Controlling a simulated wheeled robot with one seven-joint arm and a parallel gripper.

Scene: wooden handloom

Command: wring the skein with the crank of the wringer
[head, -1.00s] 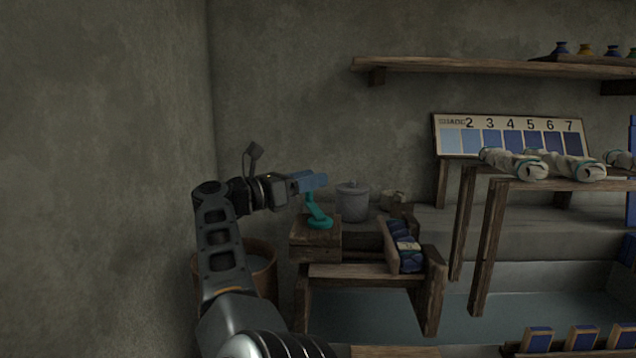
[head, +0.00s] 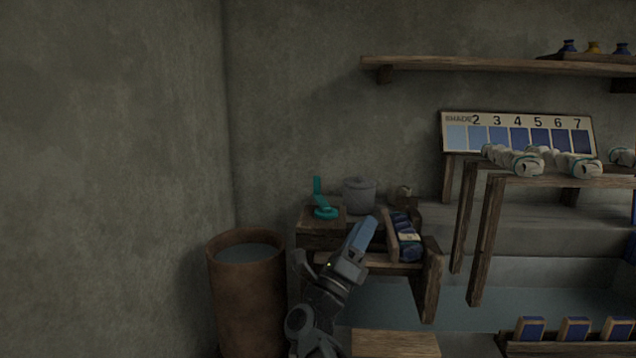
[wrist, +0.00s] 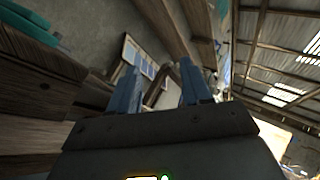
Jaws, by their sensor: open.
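The teal crank (head: 325,211) of the wringer sits on top of a wooden block (head: 312,236) left of centre in the head view, its handle (head: 317,186) standing upright. A teal part, likely the same crank, shows at the top left of the wrist view (wrist: 28,22). My gripper (head: 368,222) has blue fingers and is to the right of the crank and lower in the picture, apart from it. In the wrist view my gripper (wrist: 158,72) is open with nothing between its fingers. I cannot make out a skein on the wringer.
A grey lidded pot (head: 360,196) stands right of the crank. A small wooden tray (head: 389,232) of dark blue bundles is close to my gripper. A brown barrel (head: 246,300) of liquid stands at left. A rack (head: 487,240) with white rolls is at right.

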